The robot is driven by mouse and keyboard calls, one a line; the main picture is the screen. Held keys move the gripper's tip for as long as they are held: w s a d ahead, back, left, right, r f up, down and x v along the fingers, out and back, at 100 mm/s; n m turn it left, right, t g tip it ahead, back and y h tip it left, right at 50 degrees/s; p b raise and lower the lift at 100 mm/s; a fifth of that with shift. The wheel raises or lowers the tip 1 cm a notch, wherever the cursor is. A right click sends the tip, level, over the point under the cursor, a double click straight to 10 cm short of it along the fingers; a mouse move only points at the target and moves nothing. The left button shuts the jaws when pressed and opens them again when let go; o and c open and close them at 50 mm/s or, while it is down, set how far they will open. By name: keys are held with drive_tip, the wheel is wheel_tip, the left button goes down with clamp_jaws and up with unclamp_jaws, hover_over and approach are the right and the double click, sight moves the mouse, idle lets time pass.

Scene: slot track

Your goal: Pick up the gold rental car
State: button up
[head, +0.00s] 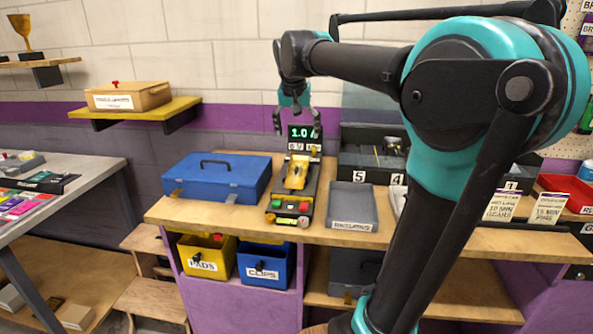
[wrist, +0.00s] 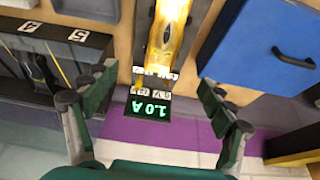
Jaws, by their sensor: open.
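The gold car (head: 297,173) sits on a dark test stand (head: 290,197) on the wooden counter, below a green display reading 1.0 A. In the wrist view the gold car (wrist: 170,35) shows at the top centre, partly cut off by the frame edge. My gripper (head: 296,130) is open and empty, in the air above and behind the car, in front of the display. Its two spread fingers (wrist: 158,112) show in the wrist view, with the display between them and nothing held.
A blue case (head: 217,178) stands left of the stand, and a grey tray (head: 352,207) lies to its right. A dark rack with numbered slots (head: 372,160) stands behind the tray. Yellow and blue bins (head: 207,257) sit under the counter. A box (head: 127,96) rests on a yellow shelf.

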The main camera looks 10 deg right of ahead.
sight(298, 165)
drive_tip(key=x, duration=1.1)
drive_tip(key=shift+w+f, duration=0.2)
drive_tip(key=shift+f, duration=0.15)
drive_tip(key=shift+a+x, duration=0.15)
drive_tip(key=shift+x, duration=1.15)
drive_tip(key=shift+a+x, duration=0.15)
drive_tip(key=shift+x, duration=1.15)
drive_tip(key=shift+c, duration=0.3)
drive_tip(key=c, duration=1.4)
drive_tip(key=shift+c, duration=0.2)
drive_tip(key=shift+r, duration=0.1)
